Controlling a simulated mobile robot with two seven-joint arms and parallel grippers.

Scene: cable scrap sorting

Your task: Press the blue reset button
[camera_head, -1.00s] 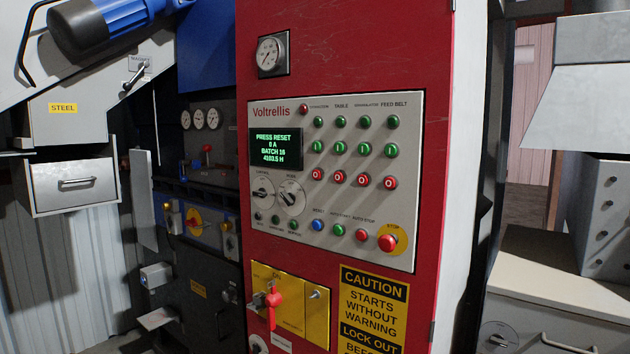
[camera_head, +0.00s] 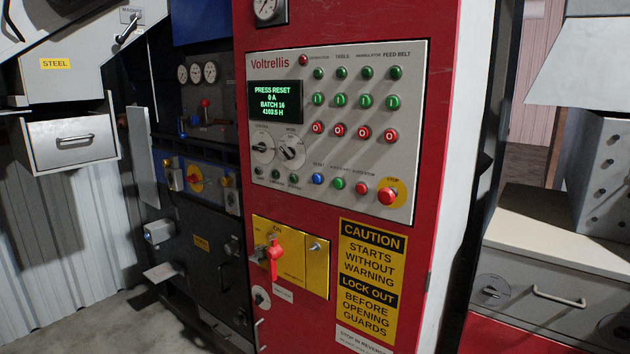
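The blue reset button (camera_head: 317,179) is a small round button in the lower row of the grey Voltrellis control panel (camera_head: 405,70). A small label sits just above it. Green buttons are on both sides of it in the same row. The display (camera_head: 275,106) on the panel reads "PRESS RESET, 0 A, BATCH 16, 4103.5 H". The large red stop button (camera_head: 387,196) on a yellow disc is at the row's right end. Neither of my grippers is in view.
The panel is on a red cabinet (camera_head: 455,60). Below are a red-handled switch (camera_head: 273,256) on a yellow plate and a caution sign (camera_head: 372,280). A grey drawer (camera_head: 72,143) is at left and a grey machine (camera_head: 550,235) at right. Nothing blocks the panel.

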